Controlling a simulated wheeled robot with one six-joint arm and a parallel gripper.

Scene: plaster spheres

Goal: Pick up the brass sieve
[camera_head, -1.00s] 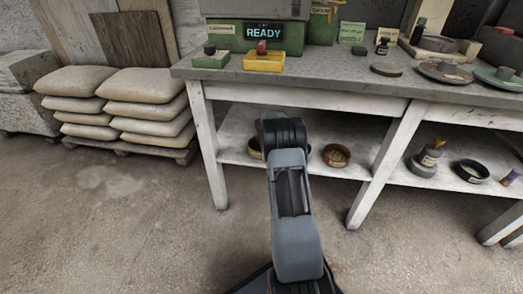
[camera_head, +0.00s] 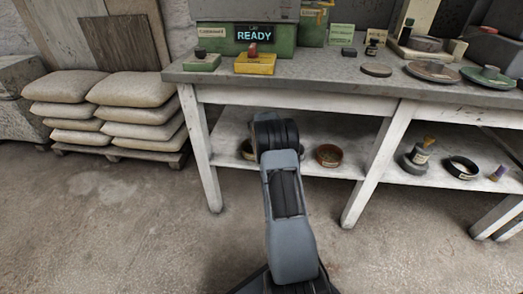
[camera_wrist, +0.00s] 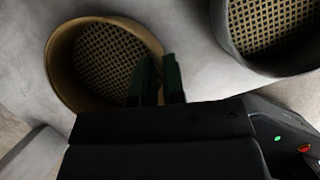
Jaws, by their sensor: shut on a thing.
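The brass sieve (camera_wrist: 54,75) shows in the wrist view as a round, tan-gold ring with a dark mesh bottom. My gripper (camera_wrist: 159,75) is at its right side, with one green finger inside the ring and one outside. The fingers are shut on the rim between them. I cannot tell whether the sieve is clear of the shelf. In the head view my arm hides the gripper and most of what is behind it on the lower shelf.
A dark grey sieve (camera_wrist: 232,48) stands close by on the right in the wrist view.

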